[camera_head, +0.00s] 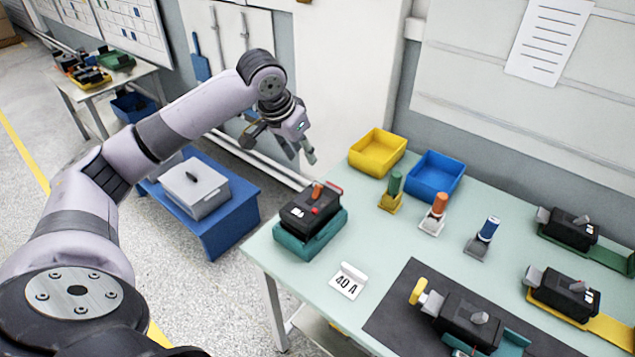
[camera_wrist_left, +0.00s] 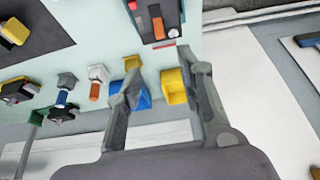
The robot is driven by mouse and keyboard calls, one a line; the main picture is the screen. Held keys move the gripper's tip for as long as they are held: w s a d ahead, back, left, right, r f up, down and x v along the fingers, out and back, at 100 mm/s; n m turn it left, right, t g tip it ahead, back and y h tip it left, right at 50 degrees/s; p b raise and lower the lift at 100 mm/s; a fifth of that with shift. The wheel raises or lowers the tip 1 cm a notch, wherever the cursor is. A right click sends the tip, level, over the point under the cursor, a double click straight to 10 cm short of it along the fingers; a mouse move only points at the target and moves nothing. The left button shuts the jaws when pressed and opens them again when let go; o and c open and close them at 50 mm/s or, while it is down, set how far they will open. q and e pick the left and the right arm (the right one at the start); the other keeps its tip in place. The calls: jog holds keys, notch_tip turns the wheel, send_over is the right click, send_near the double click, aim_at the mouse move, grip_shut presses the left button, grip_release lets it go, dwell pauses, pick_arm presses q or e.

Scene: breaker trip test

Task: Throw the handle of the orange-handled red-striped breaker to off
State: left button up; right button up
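The breaker (camera_head: 308,213) is a black block with an orange handle (camera_head: 317,190), a red button and a red stripe. It sits on a teal base (camera_head: 290,240) at the table's left corner. It also shows at the top of the left wrist view (camera_wrist_left: 168,15), where the orange handle (camera_wrist_left: 158,28) is in plain sight. My left gripper (camera_head: 308,155) hangs in the air above and behind the breaker, apart from it. In the left wrist view its two fingers (camera_wrist_left: 168,72) are spread with nothing between them. My right gripper is not in view.
A 40 A card (camera_head: 348,281) lies right of the breaker. Yellow (camera_head: 378,152) and blue (camera_head: 436,176) bins stand behind, with green, orange and blue-handled items before them. Other black breakers (camera_head: 568,228) lie at the right, one (camera_head: 465,318) on a dark mat.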

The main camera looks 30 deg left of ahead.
aim_at(318, 186)
pick_arm(q)
jog(key=p+x, duration=0.3)
jog(key=x, duration=1.2)
jog(key=shift+s+f, duration=0.1)
grip_shut()
